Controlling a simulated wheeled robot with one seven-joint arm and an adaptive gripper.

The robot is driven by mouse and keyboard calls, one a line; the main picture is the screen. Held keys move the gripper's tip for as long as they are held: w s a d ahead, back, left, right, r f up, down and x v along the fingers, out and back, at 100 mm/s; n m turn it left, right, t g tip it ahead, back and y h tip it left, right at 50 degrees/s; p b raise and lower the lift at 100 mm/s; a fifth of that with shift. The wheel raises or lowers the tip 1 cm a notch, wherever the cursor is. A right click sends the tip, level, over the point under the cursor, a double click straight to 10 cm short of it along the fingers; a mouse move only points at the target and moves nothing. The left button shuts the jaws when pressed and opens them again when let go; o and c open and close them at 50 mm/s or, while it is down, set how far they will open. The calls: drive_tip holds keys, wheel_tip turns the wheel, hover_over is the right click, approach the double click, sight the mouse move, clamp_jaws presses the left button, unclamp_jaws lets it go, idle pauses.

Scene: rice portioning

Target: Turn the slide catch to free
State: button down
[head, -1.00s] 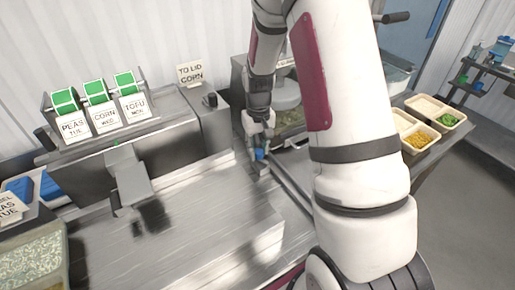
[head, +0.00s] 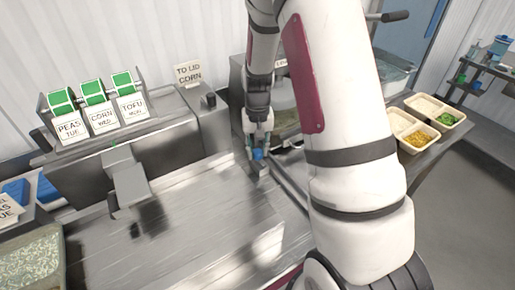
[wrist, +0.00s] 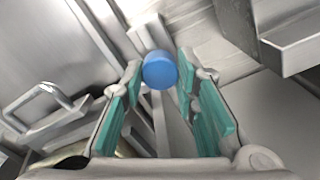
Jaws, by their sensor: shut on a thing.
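The slide catch shows as a round blue knob (wrist: 160,70) on a metal bar in the wrist view. In the head view the same blue knob (head: 258,154) sits at the right end of the metal bench. My gripper (wrist: 159,82) points at it, with one teal-padded finger on each side, and is shut on the knob near the fingertips. In the head view my gripper (head: 258,142) is over the knob and partly covers it. The bar under the knob is partly hidden, so its exact setting is hard to tell.
A metal handle (wrist: 42,100) lies left of the fingers in the wrist view, and a steel edge (wrist: 292,42) stands to the right. Label holders (head: 100,105) stand on the bench at left. Trays of food (head: 410,128) are at the right, beyond my arm.

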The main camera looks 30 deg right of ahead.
drive_tip(key=c, duration=1.2)
unclamp_jaws()
drive_tip(key=shift+c, duration=0.2)
wheel_tip(320, 180, up, 12)
wheel_tip(320, 180, up, 7)
drive_tip(key=n+t, duration=0.1)
hover_over(257, 151)
drive_tip(key=s+a, duration=0.4)
drive_tip(key=s+a+r+n+t, duration=0.2)
drive_tip(key=s+a+r, duration=0.2)
drive_tip(key=s+r, duration=0.15)
drive_tip(key=s+a+r+n+t, duration=0.1)
drive_tip(key=s+a+r, duration=0.1)
drive_tip(key=s, duration=0.4)
drive_tip(key=s+a+r+n+t, duration=0.1)
drive_tip(key=s+a+r, duration=0.1)
drive_tip(key=s, duration=0.4)
drive_tip(key=shift+s+a+n+t, duration=0.2)
drive_tip(key=shift+a+n+t, duration=0.1)
drive_tip(key=shift+a, duration=0.15)
